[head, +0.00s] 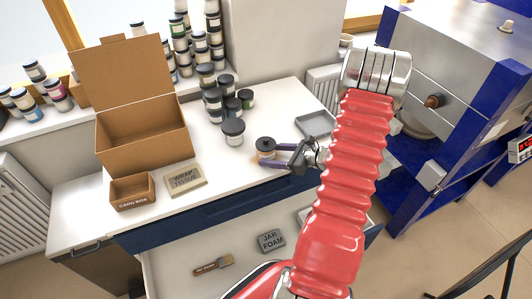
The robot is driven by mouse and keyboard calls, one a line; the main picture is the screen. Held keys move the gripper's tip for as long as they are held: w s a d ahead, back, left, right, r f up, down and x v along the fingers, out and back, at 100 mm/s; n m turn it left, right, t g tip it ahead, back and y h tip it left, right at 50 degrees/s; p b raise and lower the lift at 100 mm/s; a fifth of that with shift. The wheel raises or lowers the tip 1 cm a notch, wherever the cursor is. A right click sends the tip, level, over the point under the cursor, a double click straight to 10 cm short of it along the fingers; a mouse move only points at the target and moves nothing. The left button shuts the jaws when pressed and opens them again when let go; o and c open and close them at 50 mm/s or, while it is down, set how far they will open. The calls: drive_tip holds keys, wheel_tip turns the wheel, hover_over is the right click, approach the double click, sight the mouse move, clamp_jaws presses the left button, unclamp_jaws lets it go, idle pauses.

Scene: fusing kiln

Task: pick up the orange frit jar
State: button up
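A small jar with a dark lid and orange contents, the orange frit jar (266,154), stands upright on the white worktop (210,150) near its front edge. My gripper (268,156) reaches in from the right at jar height. Its two purple-grey fingers are spread apart, one on the far side of the jar and one along its near side, low down. The jar appears to be between them. I cannot tell whether the fingers touch it. The far fingertip is partly hidden by the jar.
A dark-lidded jar (233,132) stands just behind and left, with several more jars (214,104) beyond. A grey tray (316,124) lies behind my gripper. An open cardboard box (145,140), a card box (132,192) and a wrap tissue pack (185,181) are left. An open drawer (180,250) is below.

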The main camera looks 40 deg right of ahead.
drive_tip(key=c, duration=0.4)
drive_tip(key=shift+r, duration=0.1)
drive_tip(key=shift+r, duration=4.95)
